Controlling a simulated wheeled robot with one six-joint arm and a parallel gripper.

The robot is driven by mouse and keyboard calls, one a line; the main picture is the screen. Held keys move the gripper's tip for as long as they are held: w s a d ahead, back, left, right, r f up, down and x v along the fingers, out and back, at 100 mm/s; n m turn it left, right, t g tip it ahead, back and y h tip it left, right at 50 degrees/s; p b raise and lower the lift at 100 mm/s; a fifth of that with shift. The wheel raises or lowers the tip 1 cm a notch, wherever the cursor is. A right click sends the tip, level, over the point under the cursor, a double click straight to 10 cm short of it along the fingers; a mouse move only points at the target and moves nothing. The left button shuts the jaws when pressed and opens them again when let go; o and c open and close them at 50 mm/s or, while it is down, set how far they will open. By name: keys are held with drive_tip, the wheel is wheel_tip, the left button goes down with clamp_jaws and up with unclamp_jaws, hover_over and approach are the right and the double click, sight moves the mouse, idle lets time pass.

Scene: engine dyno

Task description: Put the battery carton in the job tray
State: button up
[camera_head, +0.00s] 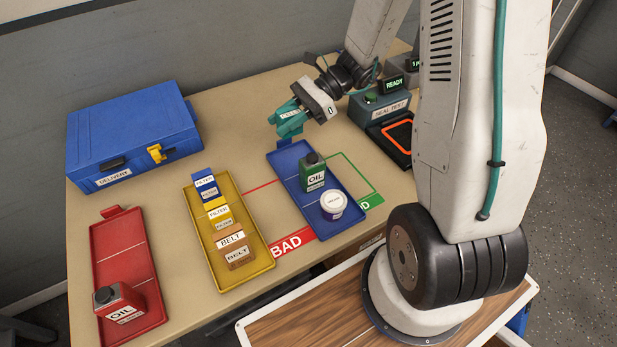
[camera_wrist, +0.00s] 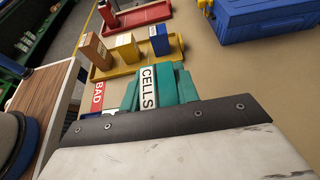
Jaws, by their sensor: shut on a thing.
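My gripper (camera_head: 289,118) has teal fingers and is shut on a small carton with a white "CELLS" label, which looks like the battery carton (camera_wrist: 148,88). In the head view the carton is mostly hidden by the fingers. My gripper holds it in the air near the far end of a blue tray (camera_head: 288,164). That tray holds a green oil can (camera_head: 312,172) and a white-lidded tub (camera_head: 333,204); its far part looks bare. No tray shows a readable "job" label, so I cannot tell by name which is the job tray.
A yellow tray (camera_head: 262,262) holds filter and belt boxes. A red tray (camera_head: 118,236) holds a red oil can (camera_head: 120,302). A blue delivery case (camera_head: 135,135) stands at the back left. A test device (camera_head: 385,108) marked "READY" stands right. Bare bench lies between case and blue tray.

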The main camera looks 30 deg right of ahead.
wheel_tip(320, 180, down, 10)
drive_tip(key=shift+s+r, duration=0.1)
drive_tip(key=shift+r, duration=0.05)
idle(0.3)
drive_tip(key=o, duration=1.1)
